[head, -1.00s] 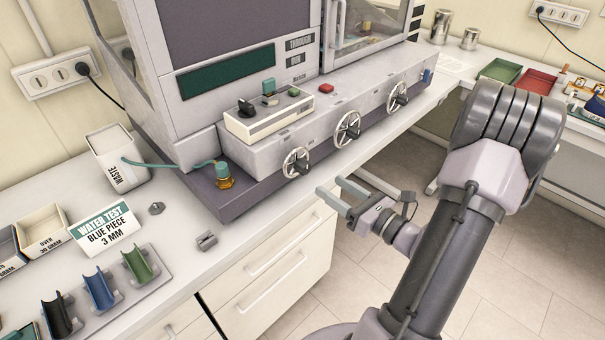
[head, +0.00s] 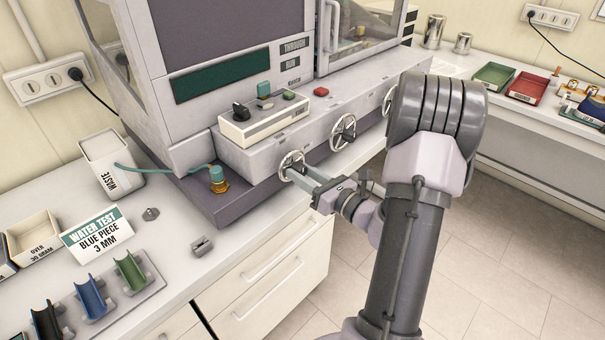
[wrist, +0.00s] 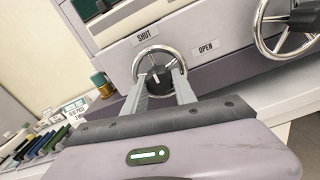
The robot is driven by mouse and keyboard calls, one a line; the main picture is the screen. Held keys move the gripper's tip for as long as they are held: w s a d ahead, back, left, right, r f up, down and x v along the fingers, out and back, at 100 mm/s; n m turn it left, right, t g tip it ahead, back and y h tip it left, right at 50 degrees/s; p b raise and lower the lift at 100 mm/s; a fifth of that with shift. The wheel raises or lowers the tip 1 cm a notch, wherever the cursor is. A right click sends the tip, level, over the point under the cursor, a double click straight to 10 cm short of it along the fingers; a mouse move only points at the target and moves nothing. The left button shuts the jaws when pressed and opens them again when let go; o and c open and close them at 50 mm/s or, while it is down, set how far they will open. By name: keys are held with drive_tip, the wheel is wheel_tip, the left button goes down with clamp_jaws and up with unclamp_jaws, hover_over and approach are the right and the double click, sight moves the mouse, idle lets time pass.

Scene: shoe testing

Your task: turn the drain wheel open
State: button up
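The drain wheel (head: 292,165) is the leftmost chrome handwheel on the front of the grey machine. In the wrist view the wheel (wrist: 137,61) sits between a SHUT label (wrist: 144,36) at upper left and an OPEN label (wrist: 208,47) at right. Its dark hub with a pale mark (wrist: 159,76) faces me. My gripper (head: 300,175) is at this wheel, its two fingers reaching to the rim from the front. In the wrist view the fingers (wrist: 160,82) stand apart on either side of the hub, with a visible gap, so they look open. Contact with the rim is unclear.
Further handwheels (head: 343,131) sit to the right on the same panel. A brass fitting with a teal hose (head: 218,180) stands left of the wheel, near a white waste bin (head: 113,163). The floor (head: 470,250) to the right is clear.

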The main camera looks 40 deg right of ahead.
clamp_jaws()
drive_tip(key=shift+r+m+p, duration=0.1)
drive_tip(key=shift+m+p, duration=0.2)
drive_tip(key=shift+p, duration=0.1)
drive_tip(key=shift+r+m+p, duration=0.1)
drive_tip(key=shift+m+p, duration=0.9)
drive_tip(key=shift+p, duration=0.2)
drive_tip(key=m+p, duration=0.5)
drive_tip(key=shift+a+p, duration=0.1)
drive_tip(key=shift+p, duration=0.2)
drive_tip(key=m+p, duration=0.4)
drive_tip(key=m, duration=0.1)
drive_tip(key=shift+r, duration=0.1)
drive_tip(key=shift+m+p, duration=1.35)
drive_tip(key=shift+m, duration=0.55)
